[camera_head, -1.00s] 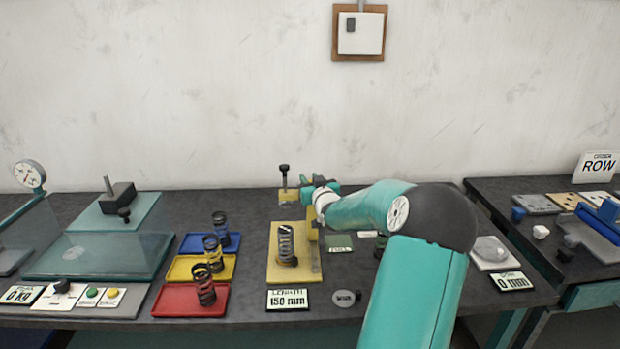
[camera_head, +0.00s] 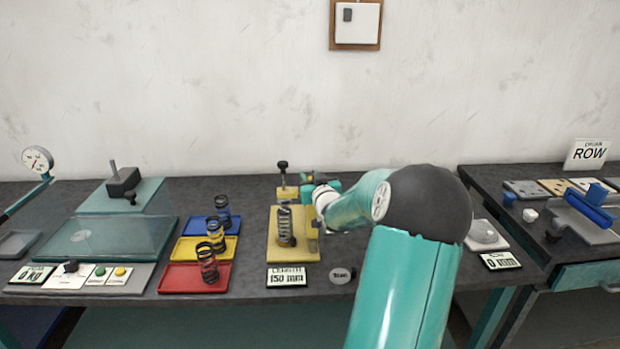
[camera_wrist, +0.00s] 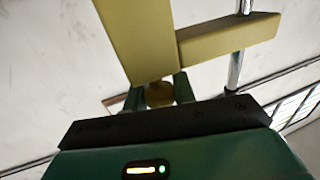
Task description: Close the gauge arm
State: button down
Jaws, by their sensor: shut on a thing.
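The length gauge has a yellow base plate (camera_head: 276,250) with a dark coil spring (camera_head: 285,227) standing upright on it. Its yellow gauge arm (camera_wrist: 140,38) fills the top of the wrist view, joined to a yellow block (camera_wrist: 230,36) on a silver rod (camera_wrist: 236,65). A black-topped screw (camera_head: 283,165) stands on a yellow piece behind the spring. My gripper (camera_wrist: 159,92) is shut on a small round brass-coloured knob (camera_wrist: 160,95) at the gauge arm's end. In the head view, my gripper (camera_head: 309,183) is behind and right of the spring; its fingers are partly hidden.
A length display (camera_head: 287,278) reading 150 mm and a round labelled disc (camera_head: 341,275) lie in front. Red (camera_head: 180,277), yellow (camera_head: 190,249) and blue (camera_head: 193,226) trays with springs lie left. A clear-covered press plate (camera_head: 100,240) is farther left. My arm hides the bench right of the gauge.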

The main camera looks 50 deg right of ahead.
jog(key=shift+a+f, duration=0.1)
jog(key=c, duration=1.1)
grip_release()
jog(key=shift+c, duration=0.2)
jog(key=v, duration=1.3)
jog(key=shift+s+a, duration=0.2)
jog(key=shift+s, duration=0.15)
